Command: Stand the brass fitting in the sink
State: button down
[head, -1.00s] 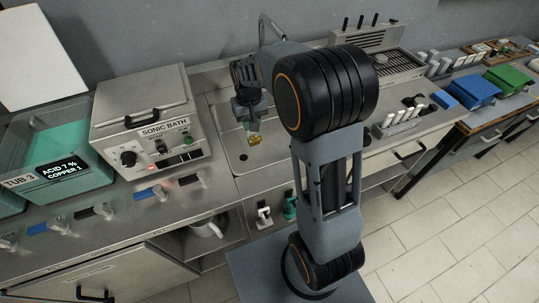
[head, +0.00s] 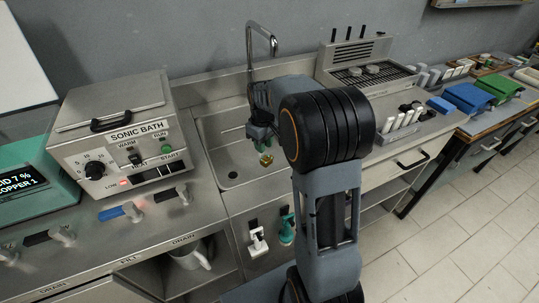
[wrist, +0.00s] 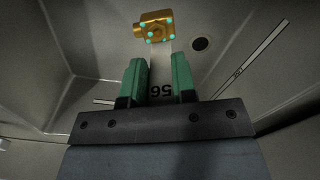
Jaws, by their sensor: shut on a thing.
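The brass fitting (wrist: 154,27) shows in the wrist view as a gold block with a side stub and several turquoise dots on it. A pale numbered tag (wrist: 160,75) runs from it back between my fingers. My gripper (wrist: 159,62) has green fingers, shut on the tag, with the fitting beyond the fingertips. In the head view the fitting (head: 266,159) is small below my gripper (head: 262,140), inside the steel sink (head: 222,151). I cannot tell whether it touches the sink floor. My arm hides the sink's right part.
A tall tap (head: 251,50) rises behind the sink. The sonic bath (head: 115,125) stands close on the left. A grille unit (head: 370,75) and a rack of white pieces (head: 400,125) are on the right. A dark drain (wrist: 202,44) lies right of the fitting in the wrist view.

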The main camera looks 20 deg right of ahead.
jog(key=shift+w+d+f, duration=0.4)
jog(key=shift+d+f, duration=0.15)
jog(key=shift+f, duration=0.85)
jog(key=shift+w+d+f, duration=0.45)
jog(key=shift+d+f, duration=0.15)
jog(key=shift+f, duration=0.85)
jog(key=shift+w+d+f, duration=0.4)
jog(key=shift+d+f, duration=0.15)
jog(key=shift+f, duration=0.85)
jog(key=shift+f+b, duration=0.2)
jog(key=shift+b, duration=0.1)
jog(key=c, duration=0.9)
grip_release()
